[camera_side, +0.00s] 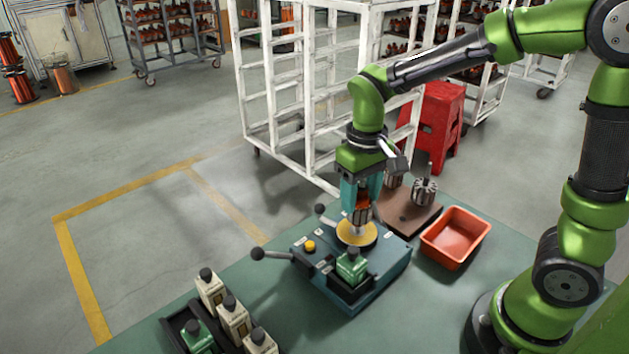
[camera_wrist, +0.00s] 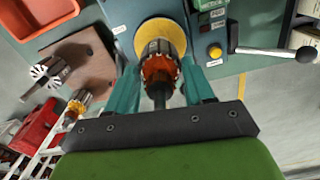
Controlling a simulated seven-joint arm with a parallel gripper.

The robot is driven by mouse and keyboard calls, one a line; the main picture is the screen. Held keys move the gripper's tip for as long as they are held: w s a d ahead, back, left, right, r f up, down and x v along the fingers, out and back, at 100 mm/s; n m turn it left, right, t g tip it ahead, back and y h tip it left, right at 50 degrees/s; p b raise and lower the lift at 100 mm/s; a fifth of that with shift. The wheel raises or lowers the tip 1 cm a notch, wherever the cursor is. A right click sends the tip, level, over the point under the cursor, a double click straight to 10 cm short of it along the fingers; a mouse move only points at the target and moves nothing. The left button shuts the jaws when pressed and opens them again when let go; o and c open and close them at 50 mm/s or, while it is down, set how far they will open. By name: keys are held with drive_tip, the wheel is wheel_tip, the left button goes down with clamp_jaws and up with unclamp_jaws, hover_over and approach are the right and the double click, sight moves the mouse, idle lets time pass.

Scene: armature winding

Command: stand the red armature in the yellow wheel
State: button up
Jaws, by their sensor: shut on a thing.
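My gripper (camera_side: 360,196), with teal fingers, is shut on the red armature (camera_side: 362,202), which has red-orange windings and a grey core. It holds the armature about upright over the yellow wheel (camera_side: 368,238) on the teal machine. In the wrist view the armature (camera_wrist: 160,70) sits between the two fingers (camera_wrist: 161,78), with the yellow wheel (camera_wrist: 150,27) just beyond its grey end. The lower shaft appears to reach the middle of the wheel; I cannot tell how far it goes in.
The teal machine (camera_side: 328,284) carries lever handles and a yellow button (camera_side: 310,246). Right of it are a brown board (camera_side: 408,220) with other armatures (camera_side: 424,190) and an orange-red bin (camera_side: 455,240).

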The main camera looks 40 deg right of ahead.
drive_tip(key=shift+f, duration=0.75)
idle(0.3)
drive_tip(key=o, duration=1.4)
drive_tip(key=shift+r, duration=2.25)
